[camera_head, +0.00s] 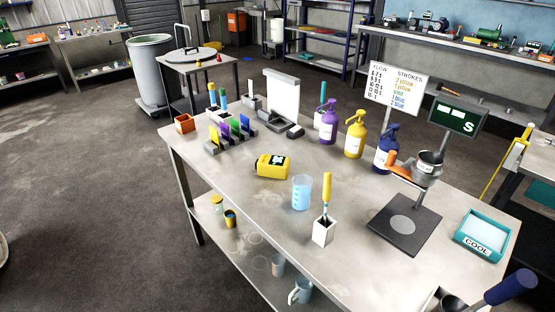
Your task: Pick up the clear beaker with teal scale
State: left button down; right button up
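A clear beaker (302,193) with light blue-teal scale marks stands upright on the steel table (255,215), near its front edge and left of a white square holder (323,232) with a yellow-handled tool in it. More clear vessels stand on the lower shelf: one beaker (277,265) and a jug-like one with a handle (299,291). Their scale colours are too small to tell. Neither of my grippers shows in the head view.
A yellow container (272,167) lies behind the beaker. Purple (328,125), yellow (355,139) and blue (386,150) pump bottles stand farther back. A dark stand (404,225) and a teal "COOL" tray (482,237) are to the right. The front-left tabletop is clear.

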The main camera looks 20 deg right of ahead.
aim_at(302, 184)
jog(key=u, duration=0.95)
jog(key=i, duration=1.55)
jog(key=z, duration=1.15)
